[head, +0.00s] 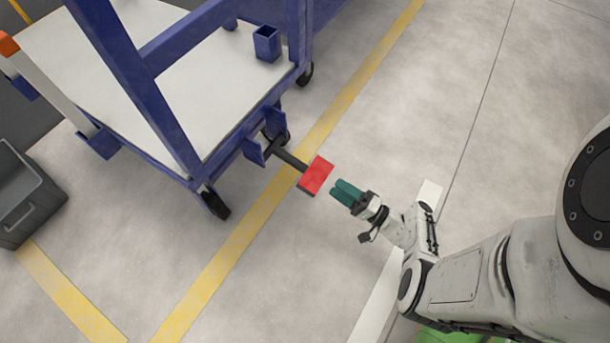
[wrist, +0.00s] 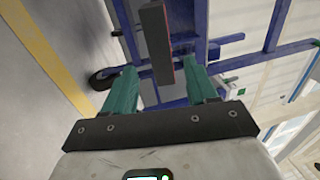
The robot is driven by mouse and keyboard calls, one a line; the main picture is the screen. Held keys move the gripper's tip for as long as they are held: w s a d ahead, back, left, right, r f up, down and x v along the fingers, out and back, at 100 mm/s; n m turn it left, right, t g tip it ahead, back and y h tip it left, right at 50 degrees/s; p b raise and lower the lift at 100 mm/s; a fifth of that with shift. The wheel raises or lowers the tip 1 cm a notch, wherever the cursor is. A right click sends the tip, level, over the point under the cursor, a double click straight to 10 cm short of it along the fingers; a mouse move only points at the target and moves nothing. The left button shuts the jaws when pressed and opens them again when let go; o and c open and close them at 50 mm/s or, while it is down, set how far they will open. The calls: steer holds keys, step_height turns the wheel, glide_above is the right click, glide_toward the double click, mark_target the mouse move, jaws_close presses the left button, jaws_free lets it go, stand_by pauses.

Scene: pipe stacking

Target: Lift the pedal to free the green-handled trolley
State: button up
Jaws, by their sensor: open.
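The red pedal (head: 316,175) sticks out on a dark bar from the lower frame of the blue trolley (head: 200,178) in the head view. In the wrist view the pedal (wrist: 156,38) shows edge-on, mostly dark, with a thin red edge. My gripper (head: 338,190) has green fingers and is just right of the pedal, pointing at it, with a small gap visible in the head view. In the wrist view the open fingers (wrist: 163,88) stand on either side of the pedal's line, holding nothing. No green handle is clearly visible.
A grey bin (head: 30,195) stands on the floor at the left. Yellow lines (head: 235,240) mark the floor beside and under the trolley. Black wheels (head: 215,205) carry the trolley. The floor right of the pedal is clear apart from my arm.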

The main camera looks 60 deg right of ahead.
mark_target(311, 172)
steer(key=w, duration=0.3)
steer(key=w+r, duration=0.1)
steer(key=w, duration=0.2)
steer(key=w+r, duration=0.1)
steer(key=w, duration=0.3)
steer(key=shift+w+a+b, duration=0.1)
steer(key=shift+a+b, duration=0.1)
steer(key=shift+b, duration=0.2)
steer(key=shift+c, duration=0.3)
jaws_close()
